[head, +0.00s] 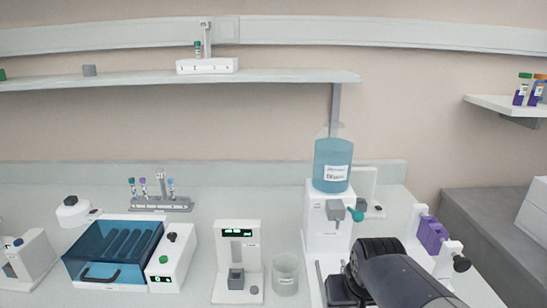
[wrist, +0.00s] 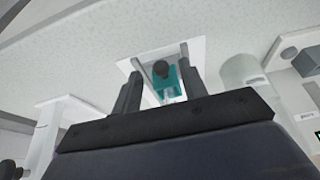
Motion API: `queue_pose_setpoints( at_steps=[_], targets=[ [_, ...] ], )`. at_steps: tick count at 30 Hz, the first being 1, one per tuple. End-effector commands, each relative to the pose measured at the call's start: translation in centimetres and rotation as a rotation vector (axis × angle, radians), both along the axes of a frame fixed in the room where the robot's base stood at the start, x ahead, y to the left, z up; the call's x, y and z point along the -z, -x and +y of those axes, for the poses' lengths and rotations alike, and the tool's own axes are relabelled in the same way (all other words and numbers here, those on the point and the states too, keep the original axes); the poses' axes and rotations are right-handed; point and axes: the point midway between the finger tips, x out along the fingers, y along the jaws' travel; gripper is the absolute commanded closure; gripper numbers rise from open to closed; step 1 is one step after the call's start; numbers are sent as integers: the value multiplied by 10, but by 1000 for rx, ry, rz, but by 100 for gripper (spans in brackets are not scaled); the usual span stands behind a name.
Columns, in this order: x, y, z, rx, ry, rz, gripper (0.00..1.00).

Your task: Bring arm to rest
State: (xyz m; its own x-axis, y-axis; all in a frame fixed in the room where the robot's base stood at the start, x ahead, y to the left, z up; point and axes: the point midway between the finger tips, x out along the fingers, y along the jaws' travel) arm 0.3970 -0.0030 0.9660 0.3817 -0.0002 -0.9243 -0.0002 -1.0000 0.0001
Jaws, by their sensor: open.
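My arm reaches in from the lower right of the head view, in front of the white dispenser (head: 320,222) with the blue bottle (head: 332,165) on top. My gripper (wrist: 160,78) shows in the wrist view with its two dark fingers spread apart. It is open, with nothing seen held between the fingers. A teal part with a dark round knob (wrist: 162,70) shows beyond the gap between the fingers; I cannot tell how far off it is. In the head view my fingertips are hard to make out.
A clear beaker (head: 285,275), a white device with a green display (head: 237,262) and a blue-lidded box (head: 112,250) stand left of my arm. A tube rack (head: 160,204) stands behind. A purple block (head: 431,235) is close on the right. A shelf (head: 270,77) hangs above.

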Motion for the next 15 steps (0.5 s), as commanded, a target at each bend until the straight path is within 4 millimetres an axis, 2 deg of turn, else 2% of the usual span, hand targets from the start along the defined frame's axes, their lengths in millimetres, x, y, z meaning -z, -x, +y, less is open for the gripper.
queue_pose_setpoints(
  at_steps=[1, 4, 9, 15],
  targets=[
    [8, -3, 0, 0, 0, 4, 59],
    [16, -7, 0, 0, 0, 1, 59],
    [13, -16, 0, 0, 0, -1, 59],
    [13, -17, 0, 0, 0, -1, 59]
  ],
)
